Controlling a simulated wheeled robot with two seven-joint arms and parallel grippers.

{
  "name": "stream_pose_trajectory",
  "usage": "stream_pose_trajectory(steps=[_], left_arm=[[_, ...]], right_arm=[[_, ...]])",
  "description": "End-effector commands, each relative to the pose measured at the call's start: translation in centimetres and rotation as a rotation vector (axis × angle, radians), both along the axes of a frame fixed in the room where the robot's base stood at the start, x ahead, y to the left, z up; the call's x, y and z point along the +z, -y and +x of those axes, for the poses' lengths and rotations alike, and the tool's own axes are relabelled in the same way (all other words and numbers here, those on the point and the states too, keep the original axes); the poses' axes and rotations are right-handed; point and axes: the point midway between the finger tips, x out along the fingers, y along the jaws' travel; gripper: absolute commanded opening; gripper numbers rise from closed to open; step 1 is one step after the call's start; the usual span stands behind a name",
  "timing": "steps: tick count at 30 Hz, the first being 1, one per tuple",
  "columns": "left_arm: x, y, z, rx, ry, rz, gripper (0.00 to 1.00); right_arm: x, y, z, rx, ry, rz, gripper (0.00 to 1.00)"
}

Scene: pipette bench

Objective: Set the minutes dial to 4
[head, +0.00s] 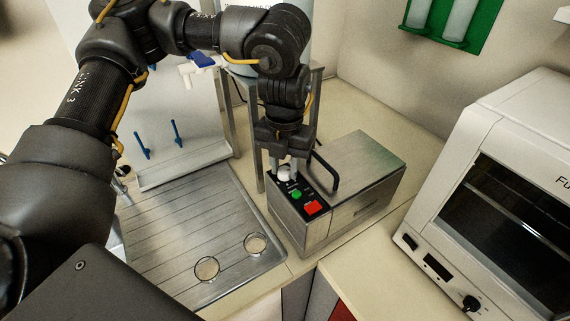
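A steel box-shaped device (365,190) stands on the bench with a black control panel on its left part. The panel carries a small pale round dial (283,174), a green button (296,194) and a red button (313,207). My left gripper (283,168) points down over the dial, with its light fingers on either side of it. I cannot tell whether they touch or grip the dial. The dial's setting and the marks around it are too small and partly hidden to read. My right gripper is out of view.
A black handle (325,176) rises from the device's lid close beside my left gripper. A white oven (500,190) with a black knob (470,303) stands at the right. A steel drainboard (180,235) with two round dishes lies at the left.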

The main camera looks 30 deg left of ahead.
Motion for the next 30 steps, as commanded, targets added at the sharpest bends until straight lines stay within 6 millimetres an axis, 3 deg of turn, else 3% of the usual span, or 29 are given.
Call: stream_pose_trajectory(steps=[14, 30], left_arm=[[0.1, 0.0, 0.1, -0.100, 0.001, 0.000, 0.07], [0.1, 0.0, 0.1, -0.578, 0.001, 0.000, 0.07]], right_arm=[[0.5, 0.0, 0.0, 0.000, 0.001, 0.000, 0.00], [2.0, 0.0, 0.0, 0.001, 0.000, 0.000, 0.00]])
